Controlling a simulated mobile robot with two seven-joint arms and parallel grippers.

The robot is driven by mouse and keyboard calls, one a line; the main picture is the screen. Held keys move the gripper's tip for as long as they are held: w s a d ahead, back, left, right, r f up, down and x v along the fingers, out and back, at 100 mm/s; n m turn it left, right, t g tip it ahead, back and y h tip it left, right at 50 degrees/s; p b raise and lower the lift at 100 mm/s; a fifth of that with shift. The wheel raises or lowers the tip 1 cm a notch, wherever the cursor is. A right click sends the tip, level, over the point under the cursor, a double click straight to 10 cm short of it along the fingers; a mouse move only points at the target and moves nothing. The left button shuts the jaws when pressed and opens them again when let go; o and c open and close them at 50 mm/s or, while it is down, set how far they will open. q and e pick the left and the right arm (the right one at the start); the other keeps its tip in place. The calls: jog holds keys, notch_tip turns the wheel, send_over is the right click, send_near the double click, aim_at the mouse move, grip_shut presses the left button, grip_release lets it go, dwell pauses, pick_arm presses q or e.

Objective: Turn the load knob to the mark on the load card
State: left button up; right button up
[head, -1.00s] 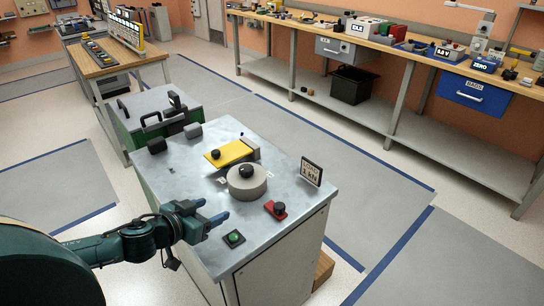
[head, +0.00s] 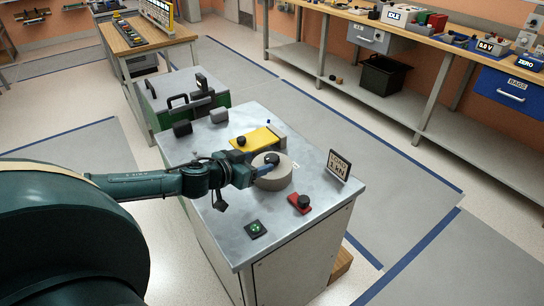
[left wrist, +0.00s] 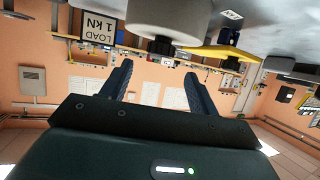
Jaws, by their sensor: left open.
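The load knob is likely the black knob (head: 271,158) on top of the round grey drum (head: 274,178) on the metal-topped cabinet. My left gripper (head: 258,167) is open at the drum's left side, its fingers reaching toward the black knob. In the left wrist view, which is upside down, the black knob (left wrist: 162,46) appears beyond and between the open fingertips (left wrist: 158,70); contact cannot be told. The load card (head: 339,166) stands upright at the cabinet's right edge and reads LOAD 1 KN in the left wrist view (left wrist: 97,27). My right gripper is not in view.
A yellow plate with a black knob (head: 259,139) lies behind the drum. A red block with a black knob (head: 300,203) and a green-button box (head: 255,229) sit in front. A small white label (head: 295,165) is beside the drum. A long workbench (head: 430,45) stands behind.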

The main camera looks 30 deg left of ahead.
aim_at(270, 158)
pick_arm(q)
jog(key=x, duration=0.8)
jog(key=shift+p, duration=0.35)
jog(key=shift+s, duration=0.1)
jog(key=c, duration=1)
jog(key=shift+o, duration=0.2)
